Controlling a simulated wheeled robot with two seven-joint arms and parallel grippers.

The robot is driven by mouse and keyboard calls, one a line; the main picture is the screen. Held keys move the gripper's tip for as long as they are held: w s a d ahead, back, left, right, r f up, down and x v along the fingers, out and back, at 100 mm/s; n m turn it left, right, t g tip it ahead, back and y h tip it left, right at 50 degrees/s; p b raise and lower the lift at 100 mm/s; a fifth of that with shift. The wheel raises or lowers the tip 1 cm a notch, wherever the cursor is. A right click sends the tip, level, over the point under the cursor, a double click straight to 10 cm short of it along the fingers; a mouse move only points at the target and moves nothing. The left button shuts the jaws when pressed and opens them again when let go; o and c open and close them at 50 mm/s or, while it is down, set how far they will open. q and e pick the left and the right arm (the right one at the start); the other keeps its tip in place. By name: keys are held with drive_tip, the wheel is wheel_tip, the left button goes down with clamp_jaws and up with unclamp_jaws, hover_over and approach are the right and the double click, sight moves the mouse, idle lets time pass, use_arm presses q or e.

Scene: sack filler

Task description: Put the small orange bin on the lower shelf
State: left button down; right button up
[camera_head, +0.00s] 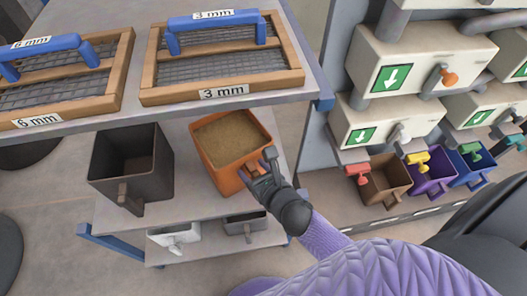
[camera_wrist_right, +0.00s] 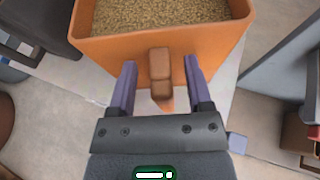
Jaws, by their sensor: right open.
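The orange bin (camera_head: 228,143), filled with tan grain, stands upright on the middle shelf (camera_head: 180,205), right of a dark bin. It also shows in the wrist view (camera_wrist_right: 165,40), with its handle (camera_wrist_right: 160,65) facing my gripper. My right gripper (camera_head: 262,168) is at the bin's front handle; in the wrist view its fingers (camera_wrist_right: 160,70) stand open on either side of the handle, with a gap on each side. The lower shelf (camera_head: 205,243) below holds a white bin and a grey bin. My left gripper is out of view.
The dark bin (camera_head: 132,165) stands close by on the left. The white bin (camera_head: 173,236) and grey bin (camera_head: 245,226) are below. Sieves (camera_head: 222,60) lie on the top shelf above. Dispensers (camera_head: 395,65) with coloured bins (camera_head: 430,175) stand at the right.

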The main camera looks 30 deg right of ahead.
drive_tip(key=p+v, duration=0.3)
drive_tip(key=v, duration=0.9)
drive_tip(key=s+d+f+m+g+h, duration=0.1)
drive_tip(key=s+f+m+g, duration=0.25)
drive_tip(key=f+m, duration=0.4)
drive_tip(key=s+d+f+m+g, duration=0.15)
drive_tip(key=s+f+m, duration=0.25)
drive_tip(key=f+m, duration=0.4)
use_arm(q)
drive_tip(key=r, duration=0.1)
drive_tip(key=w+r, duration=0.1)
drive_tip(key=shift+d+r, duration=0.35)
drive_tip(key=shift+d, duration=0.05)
use_arm(e)
drive_tip(key=s+d+f+m+g, duration=0.1)
drive_tip(key=s+f+m+g, duration=0.2)
drive_tip(key=s+m, duration=0.3)
drive_tip(key=s+d+f+m+g, duration=0.1)
drive_tip(key=s+f+m+g, duration=0.2)
drive_tip(key=s+m, duration=0.3)
drive_tip(key=s+d+f+m+g+h, duration=0.1)
drive_tip(key=s+f+m+g, duration=0.1)
drive_tip(key=s+f+m, duration=0.2)
drive_tip(key=s+m, duration=0.2)
drive_tip(key=m, duration=0.1)
drive_tip(key=shift+s+d+g, duration=0.4)
drive_tip(key=shift+f, duration=0.15)
